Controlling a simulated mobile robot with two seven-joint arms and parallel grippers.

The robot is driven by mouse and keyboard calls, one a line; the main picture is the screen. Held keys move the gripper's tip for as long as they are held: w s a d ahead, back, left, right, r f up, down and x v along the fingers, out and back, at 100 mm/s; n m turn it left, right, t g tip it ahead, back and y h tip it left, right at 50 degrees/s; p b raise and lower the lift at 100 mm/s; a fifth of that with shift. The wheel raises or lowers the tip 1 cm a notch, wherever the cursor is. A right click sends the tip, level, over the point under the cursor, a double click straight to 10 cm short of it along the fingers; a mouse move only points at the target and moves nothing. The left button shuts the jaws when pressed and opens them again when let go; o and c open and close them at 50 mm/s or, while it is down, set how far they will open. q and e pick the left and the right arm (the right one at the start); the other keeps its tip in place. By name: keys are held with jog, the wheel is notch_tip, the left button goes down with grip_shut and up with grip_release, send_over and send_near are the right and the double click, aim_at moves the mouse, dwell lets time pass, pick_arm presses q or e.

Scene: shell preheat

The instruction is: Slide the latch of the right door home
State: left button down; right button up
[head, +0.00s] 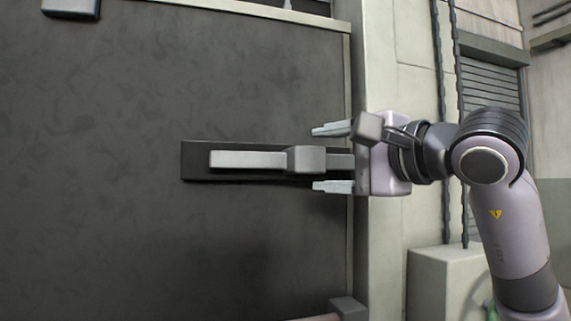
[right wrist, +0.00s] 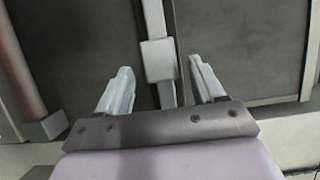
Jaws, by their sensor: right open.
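The latch (head: 248,160) is a light grey horizontal bar on a dark backing plate (head: 196,173), fixed to the dark right door (head: 110,230). A grey block-shaped knob (head: 306,160) stands out from the bar near its right part. My right gripper (head: 332,159) comes in from the right and is open, one finger above the bar and one below it, just right of the knob. In the right wrist view the knob (right wrist: 158,60) sits ahead of the two spread fingers (right wrist: 163,88), not clearly touched by either. The bar's right end is hidden by my gripper. My left gripper is out of view.
A pale door frame post (head: 385,250) runs down right of the door. A grey bracket (head: 348,307) with a pale reddish bar is at the bottom, and another dark fitting (head: 72,8) at the top left. The door face around the latch is clear.

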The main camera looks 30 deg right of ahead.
aim_at(335, 162)
jog(key=shift+w+a, duration=0.15)
jog(key=shift+w, duration=0.3)
jog(key=w, duration=0.3)
jog(key=w+p, duration=0.1)
jog(key=shift+w+a, duration=0.45)
jog(key=shift+w, duration=0.35)
grip_shut()
jog(key=d, duration=0.2)
jog(key=s+d, duration=0.1)
jog(key=d, duration=0.3)
jog(key=shift+s+d, duration=0.3)
